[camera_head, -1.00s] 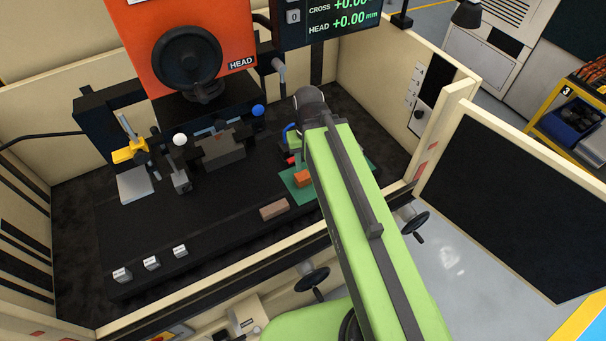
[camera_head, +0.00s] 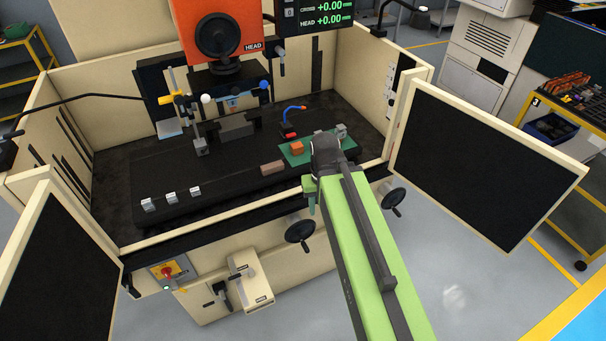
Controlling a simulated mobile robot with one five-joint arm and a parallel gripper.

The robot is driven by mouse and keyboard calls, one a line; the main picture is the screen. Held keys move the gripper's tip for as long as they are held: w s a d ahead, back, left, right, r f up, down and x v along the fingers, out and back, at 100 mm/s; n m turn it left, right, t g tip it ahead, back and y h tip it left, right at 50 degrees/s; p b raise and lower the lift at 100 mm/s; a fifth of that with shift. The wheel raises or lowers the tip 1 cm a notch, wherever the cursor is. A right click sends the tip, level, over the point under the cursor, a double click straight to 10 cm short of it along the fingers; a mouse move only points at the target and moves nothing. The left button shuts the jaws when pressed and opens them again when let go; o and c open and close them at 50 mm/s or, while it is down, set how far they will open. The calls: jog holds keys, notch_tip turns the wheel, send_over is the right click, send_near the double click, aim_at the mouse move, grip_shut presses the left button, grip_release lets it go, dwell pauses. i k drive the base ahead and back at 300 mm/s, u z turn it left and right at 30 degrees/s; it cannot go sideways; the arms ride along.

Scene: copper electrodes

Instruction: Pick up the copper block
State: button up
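A small orange, copper-coloured block (camera_head: 297,148) sits on the green mat (camera_head: 322,157) at the right of the dark machine bed, and nothing holds it. My green arm reaches up from the bottom of the view. Its dark wrist covers the right front part of the mat. My gripper (camera_head: 310,193) is mostly hidden below the wrist, with only a narrow green part showing at its left. It is in front of the block and apart from it. Whether its fingers are open or shut does not show.
A brownish block (camera_head: 272,168) lies left of the mat. Several small silver blocks (camera_head: 172,197) stand along the bed's front left. The orange machine head (camera_head: 222,35) hangs above. The cabinet's front rim and open right door (camera_head: 485,165) flank my arm.

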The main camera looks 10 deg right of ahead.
aim_at(297, 148)
jog(key=u, duration=0.1)
jog(key=k, duration=0.35)
jog(key=z, duration=0.6)
jog(key=i, duration=1.85)
jog(key=u, duration=0.75)
jog(key=k, duration=0.15)
jog(key=u, duration=2.55)
